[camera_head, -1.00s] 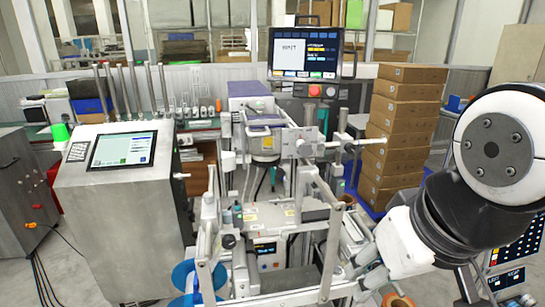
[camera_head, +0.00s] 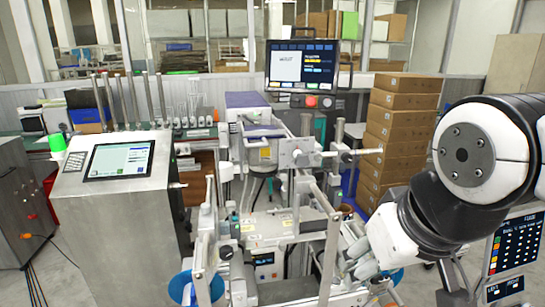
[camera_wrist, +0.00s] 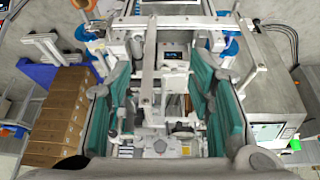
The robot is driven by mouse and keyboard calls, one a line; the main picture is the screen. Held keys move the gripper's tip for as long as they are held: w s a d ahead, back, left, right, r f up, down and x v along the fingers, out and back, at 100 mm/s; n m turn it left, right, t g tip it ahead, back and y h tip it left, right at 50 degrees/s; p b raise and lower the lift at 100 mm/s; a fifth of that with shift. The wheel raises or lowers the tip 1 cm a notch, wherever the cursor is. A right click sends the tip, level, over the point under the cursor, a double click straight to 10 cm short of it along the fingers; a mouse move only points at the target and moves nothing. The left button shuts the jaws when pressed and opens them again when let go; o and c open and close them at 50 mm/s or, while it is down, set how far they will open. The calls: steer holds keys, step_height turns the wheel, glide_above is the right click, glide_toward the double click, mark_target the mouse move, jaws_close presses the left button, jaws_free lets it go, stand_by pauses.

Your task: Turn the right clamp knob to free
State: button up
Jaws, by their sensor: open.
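The film machine (camera_head: 275,225) is a metal frame with rails, posts and rollers in the middle of the head view. A dark round knob (camera_head: 226,252) sits on its left side. I cannot tell which part is the right clamp knob; the right side is partly covered by my gripper. My gripper (camera_head: 360,258) is at the machine's right side in the head view. In the wrist view my gripper (camera_wrist: 164,75) has its two teal-padded fingers wide apart, with machine bars and a white block seen between them. Nothing is held.
A steel cabinet with a touch screen (camera_head: 118,160) stands left of the machine. Stacked brown boxes (camera_head: 400,125) stand behind right. A monitor (camera_head: 302,63) is at the back. A blue reel (camera_head: 196,288) hangs low at the machine's front left. Bars and posts crowd the space around my gripper.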

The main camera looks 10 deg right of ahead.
steer(key=w+d+r+m+t+h+p, duration=0.1)
steer(key=w+d+t, duration=0.15)
steer(key=w, duration=0.55)
steer(key=w+d+r+m+t+h, duration=0.1)
steer(key=w+d, duration=0.3)
steer(key=w, duration=0.3)
steer(key=m+t+y+p, duration=0.2)
steer(key=t+p, duration=0.1)
steer(key=t, duration=0.6)
glide_toward(348, 159)
steer(key=w, duration=0.9)
steer(key=shift+w+d+f, duration=0.1)
steer(key=shift+f, duration=0.05)
jaws_close()
